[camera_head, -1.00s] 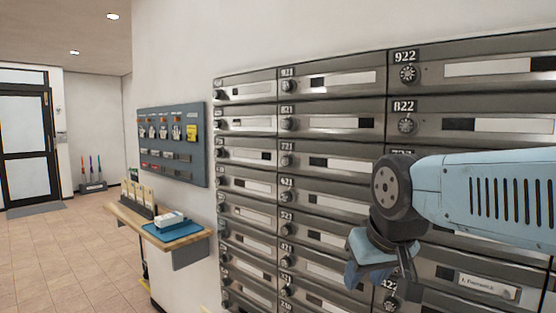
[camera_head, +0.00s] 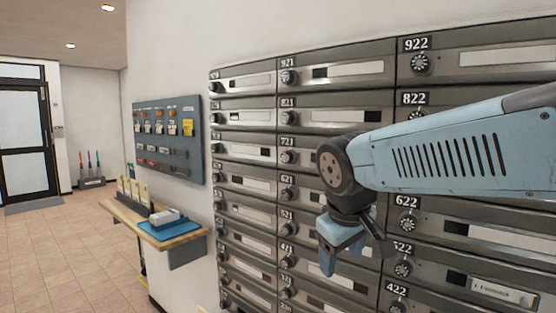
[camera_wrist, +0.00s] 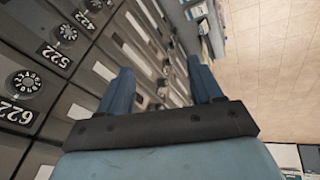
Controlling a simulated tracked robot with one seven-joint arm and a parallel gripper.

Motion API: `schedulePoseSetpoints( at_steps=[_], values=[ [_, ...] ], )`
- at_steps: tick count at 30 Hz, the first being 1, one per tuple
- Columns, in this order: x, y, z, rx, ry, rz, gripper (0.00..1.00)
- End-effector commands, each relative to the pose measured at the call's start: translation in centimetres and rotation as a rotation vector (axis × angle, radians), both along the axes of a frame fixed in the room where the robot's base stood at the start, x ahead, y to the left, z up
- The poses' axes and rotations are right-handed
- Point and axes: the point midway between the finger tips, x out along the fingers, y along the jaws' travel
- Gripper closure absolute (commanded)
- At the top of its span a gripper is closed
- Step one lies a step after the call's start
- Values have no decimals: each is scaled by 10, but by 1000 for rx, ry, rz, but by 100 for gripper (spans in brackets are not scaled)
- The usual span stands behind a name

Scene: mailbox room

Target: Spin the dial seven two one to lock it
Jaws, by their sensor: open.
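Mailbox 721 (camera_head: 334,154) is in the middle column of the grey mailbox wall in the head view. Its dark round dial (camera_head: 288,157) is at the left end of its door, just below the number. The mark the dial points to is too small to read. My gripper (camera_head: 335,255) hangs in front of the wall, lower and to the right of that dial, apart from it. In the wrist view my gripper's two blue fingers (camera_wrist: 162,85) are spread with nothing between them. Mailbox 721's dial cannot be made out in the wrist view.
Dials 622 (camera_wrist: 25,83) and 522 (camera_wrist: 67,33) show left of my fingers in the wrist view. The tiled floor at left is open.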

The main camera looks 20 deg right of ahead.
Motion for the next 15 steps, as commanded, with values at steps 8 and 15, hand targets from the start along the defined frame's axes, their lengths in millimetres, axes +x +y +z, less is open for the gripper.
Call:
schedulePoseSetpoints(
  at_steps=[8, 15],
  values=[
    [72, -16, 23, -506, 237, 380, 35],
    [151, 5, 60, -978, 403, 642, 35]
  ],
)
